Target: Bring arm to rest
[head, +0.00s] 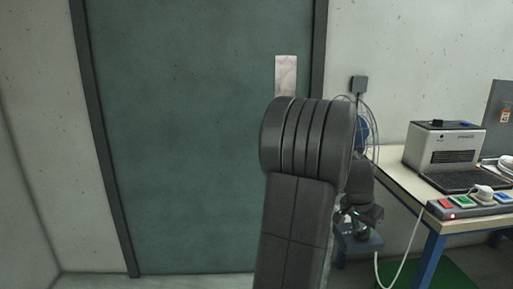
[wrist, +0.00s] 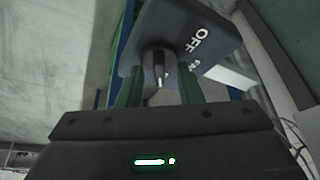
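My arm rises through the middle of the head view and hides part of the scene behind it. My gripper (wrist: 158,88) shows in the wrist view with its two fingers apart. A dark switch box (wrist: 165,25) with white "OFF" lettering lies just beyond the fingertips. Its rotary knob (wrist: 158,62) sits between the fingers, with a gap visible on each side. In the head view the gripper is small and partly hidden behind my arm, low beside the table's left end.
A table (head: 405,187) with a blue leg stands at the right. It bears a grey machine (head: 443,145) and a strip of coloured buttons (head: 470,204). A cable (head: 408,245) hangs off its left edge. A green door (head: 180,140) with a paper sheet (head: 286,75) is behind.

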